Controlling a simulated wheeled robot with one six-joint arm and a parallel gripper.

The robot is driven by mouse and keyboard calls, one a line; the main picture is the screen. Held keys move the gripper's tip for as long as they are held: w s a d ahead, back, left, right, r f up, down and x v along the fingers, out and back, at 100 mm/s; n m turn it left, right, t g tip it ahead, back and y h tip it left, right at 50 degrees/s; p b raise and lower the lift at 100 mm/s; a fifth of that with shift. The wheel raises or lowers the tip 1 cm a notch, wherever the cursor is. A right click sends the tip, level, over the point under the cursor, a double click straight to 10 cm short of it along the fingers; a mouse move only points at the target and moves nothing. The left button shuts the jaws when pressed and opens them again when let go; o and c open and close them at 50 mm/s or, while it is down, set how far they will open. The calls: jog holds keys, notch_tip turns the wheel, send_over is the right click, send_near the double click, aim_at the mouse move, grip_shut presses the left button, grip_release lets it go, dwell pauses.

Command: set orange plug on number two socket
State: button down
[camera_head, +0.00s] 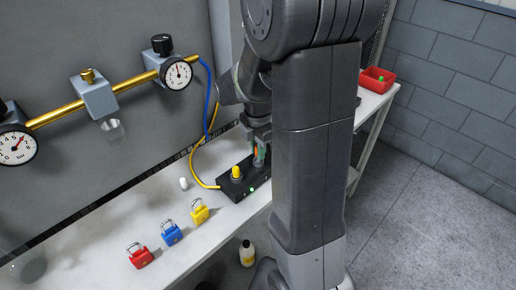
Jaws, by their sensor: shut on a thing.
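My gripper (259,148) is at the right end of a black socket block (240,192) on the white bench, fingers pointing down. It is shut on the orange plug (256,152), of which only a small orange sliver shows between the fingers. The plug's lower end and the socket under it are mostly hidden, so I cannot tell whether it is seated or just above. A yellow plug (236,172) stands upright on the left part of the block. A green light (252,189) glows on the block's front. I cannot read any socket numbers.
Red (140,258), blue (172,235) and yellow (200,213) padlocks stand on the bench left of the block. A yellow cable (196,165) runs into the block. A small white object (184,184) is behind. A red bin (377,81) stands far right. My arm hides the bench's middle.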

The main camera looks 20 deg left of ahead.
jog(key=shift+f+b, duration=0.6)
jog(key=shift+f, duration=0.25)
jog(key=c, duration=1.6)
grip_release()
jog(key=shift+r, duration=0.15)
jog(key=shift+r+p, duration=4.45)
jog(key=shift+r, duration=1)
jog(key=shift+f, duration=0.2)
notch_tip(320, 180, down, 9)
jog(key=b, duration=0.7)
jog(key=shift+f+b, duration=0.1)
jog(key=shift+b, duration=0.2)
